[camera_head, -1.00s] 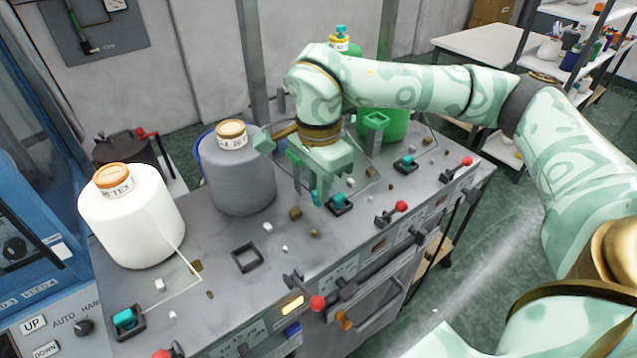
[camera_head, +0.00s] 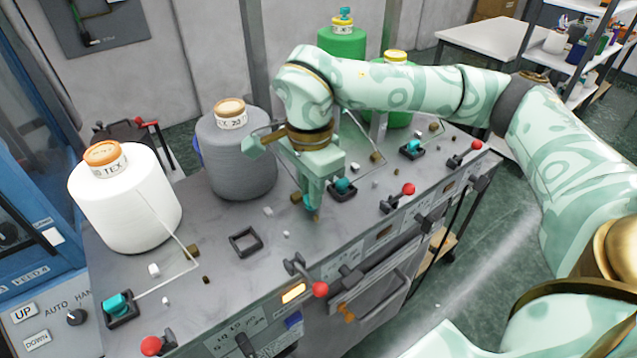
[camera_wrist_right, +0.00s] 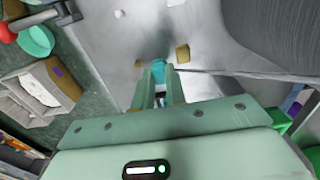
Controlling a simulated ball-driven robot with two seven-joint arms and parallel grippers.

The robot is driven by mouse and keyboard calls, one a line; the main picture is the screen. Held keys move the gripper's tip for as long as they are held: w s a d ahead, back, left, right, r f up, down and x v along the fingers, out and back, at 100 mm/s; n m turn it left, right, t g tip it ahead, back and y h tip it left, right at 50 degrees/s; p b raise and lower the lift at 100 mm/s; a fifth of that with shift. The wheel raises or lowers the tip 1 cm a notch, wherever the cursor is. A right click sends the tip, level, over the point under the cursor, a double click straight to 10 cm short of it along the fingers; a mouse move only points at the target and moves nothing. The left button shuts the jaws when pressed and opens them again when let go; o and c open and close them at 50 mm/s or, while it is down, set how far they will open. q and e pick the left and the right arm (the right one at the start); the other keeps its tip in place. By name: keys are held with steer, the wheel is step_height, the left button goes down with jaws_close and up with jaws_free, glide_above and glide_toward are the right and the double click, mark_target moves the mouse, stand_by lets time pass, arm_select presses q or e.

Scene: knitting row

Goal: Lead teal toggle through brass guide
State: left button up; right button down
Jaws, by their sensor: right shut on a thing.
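My right gripper (camera_head: 311,203) is shut on a teal toggle, low over the machine's grey top. The toggle (camera_wrist_right: 158,70) shows between the fingertips in the right wrist view; in the head view the fingers hide most of it. Small brass guides stand close by: one (camera_head: 296,197) just left of the fingers, and a brown-gold piece (camera_head: 316,216) at the fingertips. I cannot tell whether the toggle is inside a guide. My left gripper is out of view.
A grey yarn cone (camera_head: 235,160) stands behind left, a white cone (camera_head: 125,210) farther left. An empty dark square holder (camera_head: 246,242) lies left of my gripper. Other teal toggles sit in holders at right (camera_head: 343,187) and left (camera_head: 117,305). Red-knobbed levers (camera_head: 319,289) line the front edge.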

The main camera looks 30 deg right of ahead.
steer(key=shift+s+a, duration=0.1)
steer(key=shift+a, duration=1.65)
